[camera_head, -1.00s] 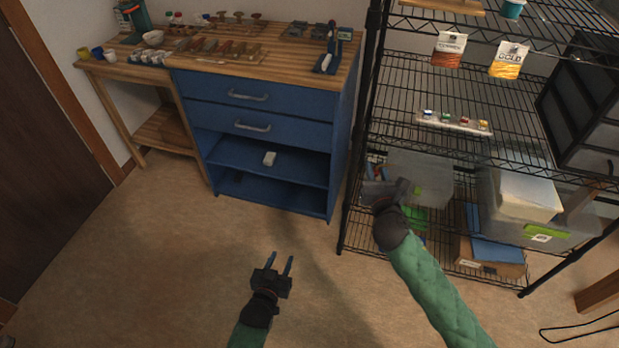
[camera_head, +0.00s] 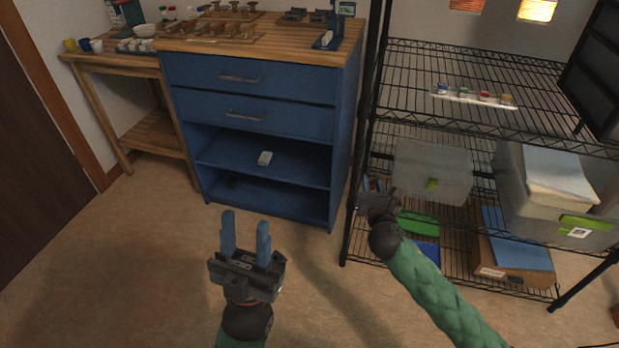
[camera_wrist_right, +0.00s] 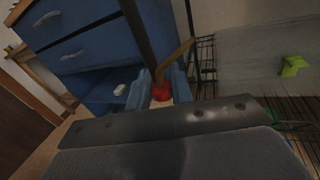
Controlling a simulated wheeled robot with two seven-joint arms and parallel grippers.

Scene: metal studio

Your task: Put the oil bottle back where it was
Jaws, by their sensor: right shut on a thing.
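My right gripper (camera_head: 369,184) is at the left front side of the wire shelving, by the clear bin. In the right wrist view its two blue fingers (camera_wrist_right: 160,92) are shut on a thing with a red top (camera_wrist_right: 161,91). That is likely the oil bottle, but its body is mostly hidden by the gripper, and I cannot tell whether it touches the shelf. My left gripper (camera_head: 246,238) is open and empty, its fingers pointing up in the picture, over the floor in front of the blue cabinet.
A dark post (camera_head: 366,130) stands close to my right gripper. The blue cabinet (camera_head: 250,185) has open shelves with a white block (camera_head: 265,158). Floor between is clear.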

